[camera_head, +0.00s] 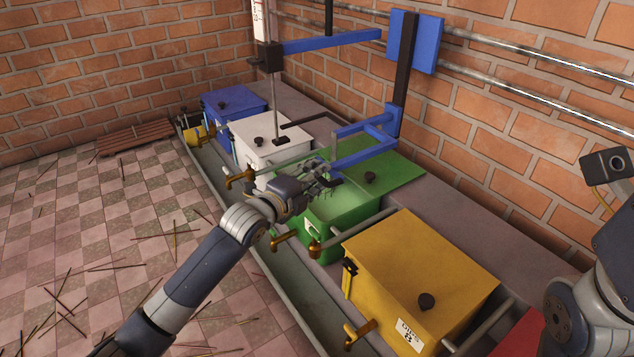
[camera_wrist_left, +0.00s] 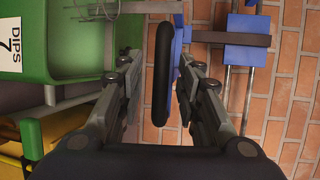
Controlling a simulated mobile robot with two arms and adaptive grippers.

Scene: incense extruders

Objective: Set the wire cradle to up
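A blue lift frame (camera_head: 362,143) hangs over the open green vat (camera_head: 345,212) from a dark upright. Thin wires, probably the wire cradle (camera_wrist_left: 108,10), show at the green vat's rim in the left wrist view; in the head view my gripper partly hides this area. My left gripper (camera_head: 325,177) is beside the blue frame above the vat. In the left wrist view, the fingers of my left gripper (camera_wrist_left: 160,85) are apart, with a black rounded handle (camera_wrist_left: 161,60) between them. Gaps show on both sides of the handle. My right gripper is out of view; only part of that arm shows at right.
A yellow vat (camera_head: 425,270) stands nearer, and white (camera_head: 270,140) and blue (camera_head: 233,112) vats stand farther along the ledge. Brass taps (camera_head: 284,240) stick out over the trough (camera_head: 262,262). Another blue arm (camera_head: 320,45) spans above. Sticks litter the tiled floor.

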